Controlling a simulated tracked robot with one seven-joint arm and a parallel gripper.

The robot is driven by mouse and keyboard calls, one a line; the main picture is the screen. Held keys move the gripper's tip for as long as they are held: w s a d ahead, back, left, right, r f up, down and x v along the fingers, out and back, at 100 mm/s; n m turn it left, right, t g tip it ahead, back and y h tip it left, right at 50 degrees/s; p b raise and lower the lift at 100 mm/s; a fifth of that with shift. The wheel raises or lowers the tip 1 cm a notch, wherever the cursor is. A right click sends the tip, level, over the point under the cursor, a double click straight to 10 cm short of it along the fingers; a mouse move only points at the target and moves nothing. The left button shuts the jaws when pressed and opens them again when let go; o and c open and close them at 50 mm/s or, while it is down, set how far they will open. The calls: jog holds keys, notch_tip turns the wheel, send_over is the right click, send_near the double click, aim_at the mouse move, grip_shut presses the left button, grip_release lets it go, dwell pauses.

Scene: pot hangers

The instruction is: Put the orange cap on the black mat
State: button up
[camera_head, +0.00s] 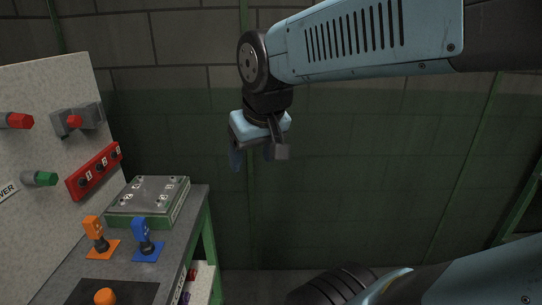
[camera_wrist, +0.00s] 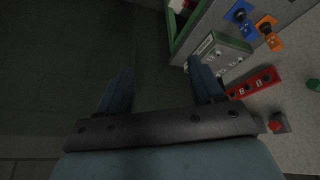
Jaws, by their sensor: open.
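A rounded orange piece (camera_head: 105,296), which looks like the orange cap, shows at the bottom edge of the head view. It appears to sit on the black mat (camera_head: 137,291) on the grey bench; the frame edge cuts off its lower part. My gripper (camera_head: 252,158) is open and empty, high in the air to the right of the bench, pointing down. In the wrist view its two blue fingers (camera_wrist: 160,70) are spread apart with nothing between them. The cap and mat are not visible in the wrist view.
An orange-handled fixture (camera_head: 94,229) and a blue-handled one (camera_head: 142,238) stand on the bench (camera_head: 183,236). A green-edged metal box (camera_head: 150,195) is behind them. A speckled panel (camera_head: 45,115) with buttons and a red socket strip (camera_head: 94,172) rises at the left. Space below my gripper looks clear.

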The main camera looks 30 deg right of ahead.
jog(key=shift+s+d+r+m+t, duration=0.1)
jog(key=shift+s+d+m+t, duration=0.2)
jog(key=shift+s+d, duration=1.05)
